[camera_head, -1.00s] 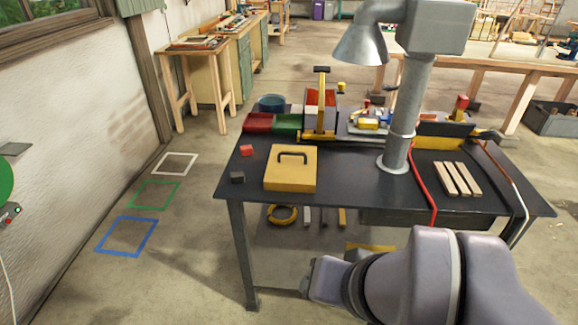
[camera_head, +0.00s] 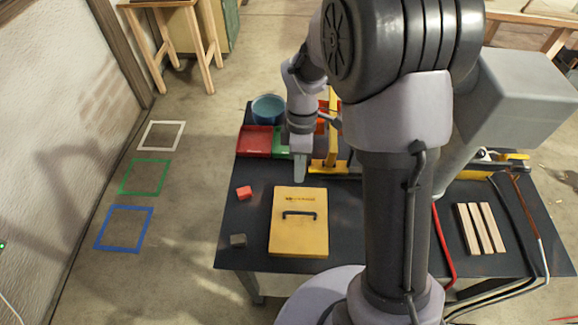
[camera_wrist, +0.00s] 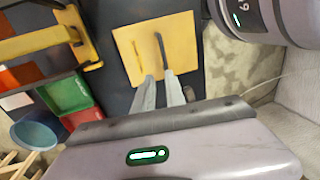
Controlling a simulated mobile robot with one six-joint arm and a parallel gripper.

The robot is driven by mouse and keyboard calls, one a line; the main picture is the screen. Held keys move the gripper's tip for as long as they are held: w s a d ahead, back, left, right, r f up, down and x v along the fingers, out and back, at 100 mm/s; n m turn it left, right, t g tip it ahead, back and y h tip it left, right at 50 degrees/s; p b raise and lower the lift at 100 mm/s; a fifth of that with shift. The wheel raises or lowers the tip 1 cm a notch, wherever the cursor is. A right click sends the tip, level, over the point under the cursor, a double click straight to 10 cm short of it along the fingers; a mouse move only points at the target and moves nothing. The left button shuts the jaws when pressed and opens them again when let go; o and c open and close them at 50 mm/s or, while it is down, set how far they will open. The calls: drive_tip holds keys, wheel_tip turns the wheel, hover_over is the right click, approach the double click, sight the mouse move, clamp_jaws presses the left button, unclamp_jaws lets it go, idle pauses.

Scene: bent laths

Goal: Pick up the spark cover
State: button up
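The spark cover appears to be the yellow square plate (camera_head: 299,232) with a dark bar handle (camera_head: 299,214) on top, lying flat on the dark table. In the wrist view the cover (camera_wrist: 181,43) lies beyond my fingertips, with its handle (camera_wrist: 161,50) in line with them. My gripper (camera_head: 299,178) points down above the table, just behind the cover's far edge in the head view. In the wrist view my gripper (camera_wrist: 159,76) shows two fingers apart with nothing between them. The fingers look clear of the handle.
A small red block (camera_head: 244,192) and a dark block (camera_head: 238,240) lie left of the cover. Red (camera_head: 254,141) and green trays, a blue bowl (camera_head: 268,108) and a yellow clamp (camera_head: 333,168) stand behind. Pale laths (camera_head: 480,229) lie right. My arm hides the table's middle.

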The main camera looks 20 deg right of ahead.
sight(301, 213)
drive_tip(key=s+f+b, duration=0.1)
drive_tip(key=f+b, duration=0.1)
drive_tip(key=f, duration=0.3)
drive_tip(key=s+f+b, duration=0.1)
drive_tip(key=s+f, duration=0.1)
drive_tip(key=f, duration=0.3)
drive_tip(key=s+f+b, duration=0.1)
drive_tip(key=f+b, duration=0.1)
drive_tip(key=f, duration=0.4)
drive_tip(key=shift+s+a+f+b, duration=0.1)
drive_tip(key=shift+s+a+b, duration=0.1)
drive_tip(key=shift+b, duration=0.1)
drive_tip(key=shift+c, duration=0.3)
clamp_jaws()
